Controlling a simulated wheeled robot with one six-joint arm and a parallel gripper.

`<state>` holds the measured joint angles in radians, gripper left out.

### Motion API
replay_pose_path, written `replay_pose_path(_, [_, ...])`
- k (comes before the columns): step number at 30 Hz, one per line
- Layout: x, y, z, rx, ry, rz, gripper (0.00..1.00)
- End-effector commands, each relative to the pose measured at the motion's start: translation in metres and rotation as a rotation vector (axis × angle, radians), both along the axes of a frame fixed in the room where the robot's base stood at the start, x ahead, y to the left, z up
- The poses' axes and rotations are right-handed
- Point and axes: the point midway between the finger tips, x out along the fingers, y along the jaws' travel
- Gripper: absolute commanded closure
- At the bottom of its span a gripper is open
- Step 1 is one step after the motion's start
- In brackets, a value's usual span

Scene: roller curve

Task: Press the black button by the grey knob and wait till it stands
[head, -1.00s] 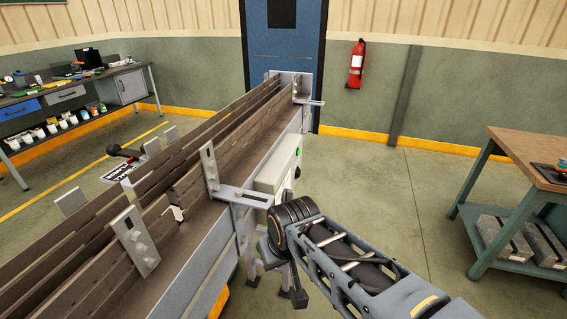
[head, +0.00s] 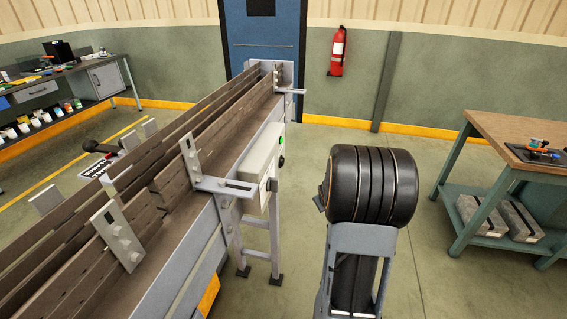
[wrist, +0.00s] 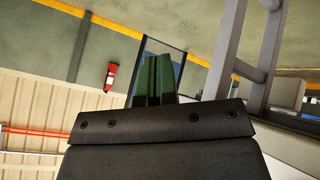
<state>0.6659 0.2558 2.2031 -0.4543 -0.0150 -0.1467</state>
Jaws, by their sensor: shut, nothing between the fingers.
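A pale control box (head: 262,165) is mounted on the right side of the conveyor (head: 170,280), with a green lamp or button (head: 281,163) on its right face. I cannot make out a black button or a grey knob on it; the face is seen edge-on. My gripper (wrist: 159,62) shows in the wrist view, its two dark fingers together and empty, clear of any surface. In the head view my arm stands to the right of the box, apart from it, and the fingers are hidden or too small to tell.
A conveyor leg frame (head: 258,235) stands below the box. A workbench (head: 535,165) is at the right, and a fire extinguisher (head: 337,52) hangs on the back wall. A blue door (head: 262,45) is behind the conveyor. The floor between conveyor and workbench is clear.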

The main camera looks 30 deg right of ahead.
Motion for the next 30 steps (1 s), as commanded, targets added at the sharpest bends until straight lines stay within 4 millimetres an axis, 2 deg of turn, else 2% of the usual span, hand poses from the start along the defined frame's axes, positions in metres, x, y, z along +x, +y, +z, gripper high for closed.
replay_pose_path(1, [0.010, -0.023, -0.009, -0.053, -0.063, 0.054, 1.00])
replay_pose_path(3, [0.029, -0.042, -0.009, -0.141, -0.173, 0.161, 1.00])
replay_pose_path(6, [0.051, -0.054, -0.001, -0.253, -0.333, 0.310, 1.00])
replay_pose_path(12, [0.076, -0.045, 0.032, -0.422, -0.610, 0.554, 1.00])
replay_pose_path(18, [0.082, -0.028, 0.060, -0.518, -0.779, 0.682, 1.00])
replay_pose_path(22, [0.082, -0.022, 0.069, -0.544, -0.823, 0.713, 1.00])
replay_pose_path(30, [0.082, -0.021, 0.071, -0.549, -0.832, 0.719, 1.00])
